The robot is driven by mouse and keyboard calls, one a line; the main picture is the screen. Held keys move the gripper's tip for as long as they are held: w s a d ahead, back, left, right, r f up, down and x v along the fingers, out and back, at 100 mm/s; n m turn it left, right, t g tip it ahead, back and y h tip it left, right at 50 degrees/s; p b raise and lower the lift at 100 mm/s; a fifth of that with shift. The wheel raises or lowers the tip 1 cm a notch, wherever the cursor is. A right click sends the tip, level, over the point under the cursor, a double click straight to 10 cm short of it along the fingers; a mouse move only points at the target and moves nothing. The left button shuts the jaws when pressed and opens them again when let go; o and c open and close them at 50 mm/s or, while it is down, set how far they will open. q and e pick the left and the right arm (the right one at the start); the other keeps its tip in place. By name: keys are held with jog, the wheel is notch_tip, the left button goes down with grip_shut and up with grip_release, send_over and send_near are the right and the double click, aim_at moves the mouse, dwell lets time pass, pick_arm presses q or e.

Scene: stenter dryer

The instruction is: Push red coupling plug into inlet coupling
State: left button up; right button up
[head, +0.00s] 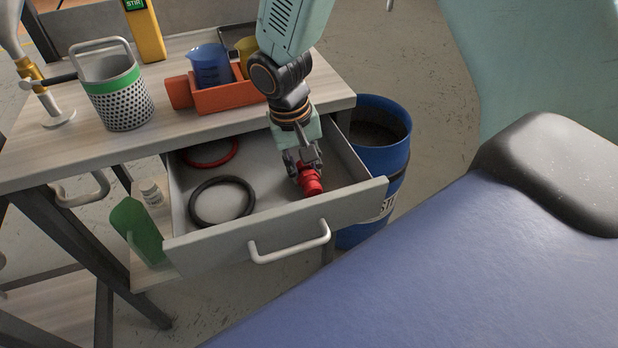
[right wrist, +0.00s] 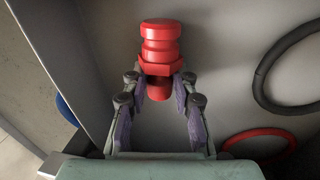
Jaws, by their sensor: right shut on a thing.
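The red coupling plug (head: 310,181) is in the open drawer (head: 262,196), near its right end. My right gripper (head: 303,166) reaches down into the drawer and is shut on the plug. In the right wrist view the plug (right wrist: 160,48) stands out beyond the fingertips (right wrist: 159,82), its hexagonal collar just past them and its narrow end between them. I cannot tell whether the plug still touches the drawer floor. The inlet coupling cannot be made out in either view. My left gripper is not in view.
A black ring (head: 222,202) and a red ring (head: 212,153) lie in the drawer. On the table above stand a perforated basket (head: 122,104) and an orange tray (head: 226,98) with a blue beaker (head: 211,66). A blue barrel (head: 393,155) stands right of the table.

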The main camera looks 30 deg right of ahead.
grip_shut()
